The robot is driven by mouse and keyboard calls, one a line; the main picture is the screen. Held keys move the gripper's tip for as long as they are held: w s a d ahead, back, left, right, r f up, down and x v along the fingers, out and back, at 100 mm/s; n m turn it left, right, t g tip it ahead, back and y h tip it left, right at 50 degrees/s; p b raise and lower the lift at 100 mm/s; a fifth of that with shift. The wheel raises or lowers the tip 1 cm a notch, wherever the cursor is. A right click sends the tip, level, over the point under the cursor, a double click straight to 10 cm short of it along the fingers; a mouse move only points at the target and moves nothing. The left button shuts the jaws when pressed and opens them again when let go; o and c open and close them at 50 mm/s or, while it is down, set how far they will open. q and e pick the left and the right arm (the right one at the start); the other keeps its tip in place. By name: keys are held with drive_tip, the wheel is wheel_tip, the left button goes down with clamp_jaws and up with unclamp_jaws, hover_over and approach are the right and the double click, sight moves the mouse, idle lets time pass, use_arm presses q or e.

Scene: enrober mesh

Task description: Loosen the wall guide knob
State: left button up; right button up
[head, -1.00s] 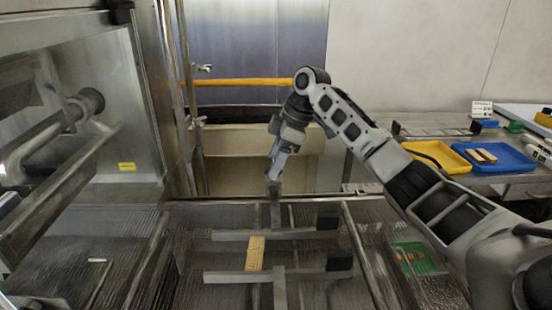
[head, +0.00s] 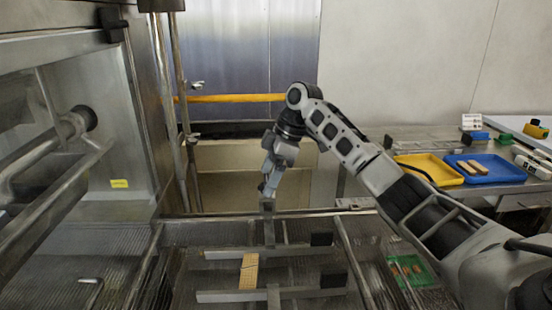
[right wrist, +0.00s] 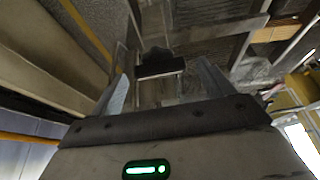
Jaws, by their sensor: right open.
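My right gripper (head: 267,192) points down over the far end of the metal bracket (head: 269,232) of the wall guide. In the right wrist view its two fingers (right wrist: 166,88) stand apart. A dark knob-like block (right wrist: 160,66) shows between and beyond the fingertips; I cannot tell whether they touch it. In the head view a small dark piece (head: 267,207) at the bracket's end lies just under the fingertips. Two guide bars (head: 225,254) cross the mesh belt, with black blocks (head: 321,239) at their right ends. My left gripper is not in view.
A tan wafer-like piece (head: 249,270) lies across the guide bars. A yellow tray (head: 428,166) and a blue tray (head: 510,170) stand on the right-hand bench. A steel machine housing (head: 105,135) rises at the left. A yellow rail (head: 235,98) runs behind my gripper.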

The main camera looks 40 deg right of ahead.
drive_tip(key=v, duration=1.5)
drive_tip(key=shift+d+r, duration=0.15)
drive_tip(key=shift+r, duration=0.15)
drive_tip(key=shift+s, duration=0.1)
